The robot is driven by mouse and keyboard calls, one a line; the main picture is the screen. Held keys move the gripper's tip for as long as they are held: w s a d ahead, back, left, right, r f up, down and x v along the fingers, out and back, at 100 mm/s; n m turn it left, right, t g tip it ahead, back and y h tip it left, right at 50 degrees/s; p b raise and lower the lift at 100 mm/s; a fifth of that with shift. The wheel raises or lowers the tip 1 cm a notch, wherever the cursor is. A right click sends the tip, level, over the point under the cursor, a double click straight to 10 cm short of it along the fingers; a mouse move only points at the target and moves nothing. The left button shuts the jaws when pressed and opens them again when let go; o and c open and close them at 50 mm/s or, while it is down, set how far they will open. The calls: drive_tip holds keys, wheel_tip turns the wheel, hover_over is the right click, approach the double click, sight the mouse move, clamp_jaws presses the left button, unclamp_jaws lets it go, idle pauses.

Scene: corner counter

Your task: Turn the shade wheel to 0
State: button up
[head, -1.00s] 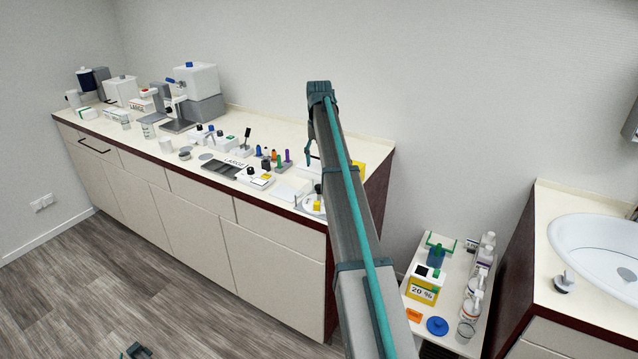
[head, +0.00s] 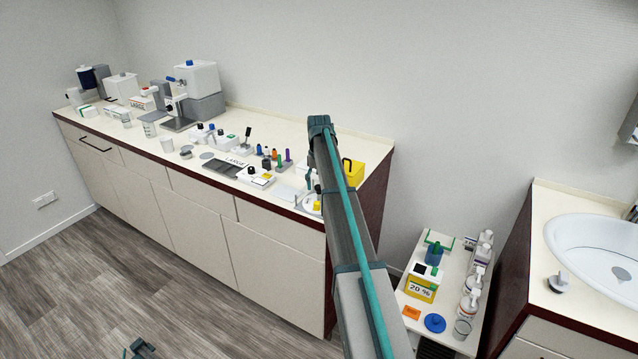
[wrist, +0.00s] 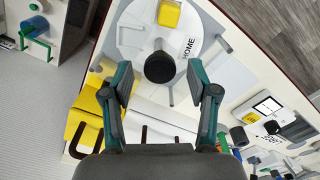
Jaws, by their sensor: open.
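A white round disc marked HOME (wrist: 190,28), which looks like the shade wheel, lies below my gripper in the wrist view. A black round knob (wrist: 159,67) stands on it near the lettering, and a yellow block (wrist: 169,14) sits at its far side. I can read no number on it. My gripper (wrist: 159,74) is open and empty, its two fingers apart on either side of the knob in the picture; I cannot tell the height between them. In the head view the disc (head: 305,207) shows at the counter's right end, partly hidden by my arm.
Coloured pegs (head: 280,161) and a small white device with a black knob (head: 256,175) are to the left. The counter's right edge is close.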

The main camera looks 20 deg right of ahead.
drive_tip(key=shift+c, duration=0.3)
clamp_jaws()
drive_tip(key=shift+n, duration=0.8)
drive_tip(key=shift+n+b, duration=0.55)
drive_tip(key=shift+n, duration=2.35)
drive_tip(key=shift+n+b, duration=0.3)
drive_tip(key=shift+n, duration=3.1)
drive_tip(key=shift+o, duration=0.3)
unclamp_jaws()
